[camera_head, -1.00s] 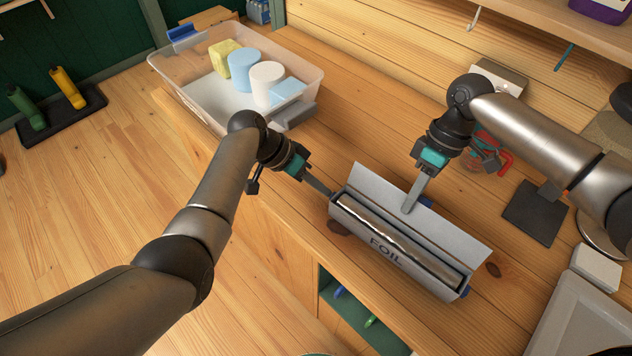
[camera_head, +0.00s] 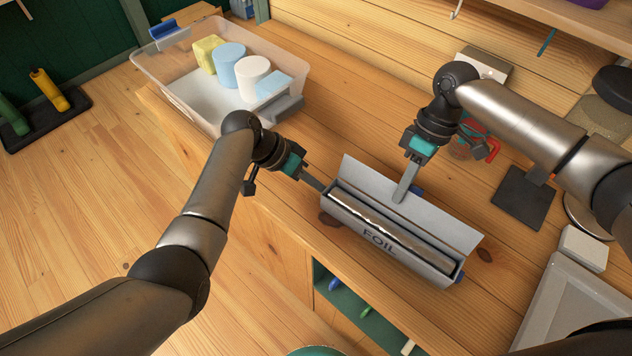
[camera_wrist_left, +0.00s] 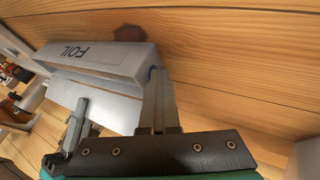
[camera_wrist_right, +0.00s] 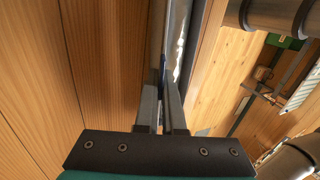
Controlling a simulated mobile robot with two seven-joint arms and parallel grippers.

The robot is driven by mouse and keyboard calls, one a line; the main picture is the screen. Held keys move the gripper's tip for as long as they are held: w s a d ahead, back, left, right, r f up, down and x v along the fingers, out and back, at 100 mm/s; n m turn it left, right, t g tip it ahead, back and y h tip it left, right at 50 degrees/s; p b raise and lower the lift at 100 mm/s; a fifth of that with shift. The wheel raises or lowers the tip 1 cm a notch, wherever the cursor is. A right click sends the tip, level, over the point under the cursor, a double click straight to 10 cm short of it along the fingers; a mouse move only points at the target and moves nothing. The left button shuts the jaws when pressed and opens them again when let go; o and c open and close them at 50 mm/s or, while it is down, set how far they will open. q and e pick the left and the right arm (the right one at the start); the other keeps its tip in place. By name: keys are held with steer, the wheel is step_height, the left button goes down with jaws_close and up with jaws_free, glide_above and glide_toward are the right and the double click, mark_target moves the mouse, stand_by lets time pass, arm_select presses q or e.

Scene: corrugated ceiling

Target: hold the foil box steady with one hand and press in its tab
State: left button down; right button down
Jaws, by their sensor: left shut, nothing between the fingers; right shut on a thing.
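The foil box (camera_head: 379,244) lies on the wooden counter, its lid (camera_head: 440,224) swung open towards the back and a shiny foil roll (camera_head: 395,232) inside. In the left wrist view its printed front (camera_wrist_left: 105,57) shows "FOIL". My left gripper (camera_head: 322,187) is shut and empty, its fingertips close against the box's left end. A small blue spot, perhaps the tab, shows beside the fingertips in the left wrist view (camera_wrist_left: 152,72); the fingers partly hide that end. My right gripper (camera_head: 399,199) is shut on the box's raised lid, also seen in the right wrist view (camera_wrist_right: 161,85).
A clear bin (camera_head: 168,85) with blocks and cylinders stands at the back left. A dark square plate (camera_head: 523,199), a white block (camera_head: 584,248) and a pale tray (camera_head: 575,305) lie to the right. The counter's front edge runs close to the box, above an open shelf.

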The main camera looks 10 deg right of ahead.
arm_select(q)
steer(key=w+a, duration=0.3)
arm_select(e)
steer(key=shift+w+a, duration=0.15)
steer(key=shift+a, duration=0.05)
arm_select(q)
steer(key=v, duration=1)
arm_select(e)
steer(key=shift+d, duration=0.1)
arm_select(q)
steer(key=shift+s+d, duration=0.1)
steer(key=shift+s, duration=0.05)
arm_select(e)
steer(key=c, duration=0.9)
jaws_free()
steer(key=shift+c, duration=0.2)
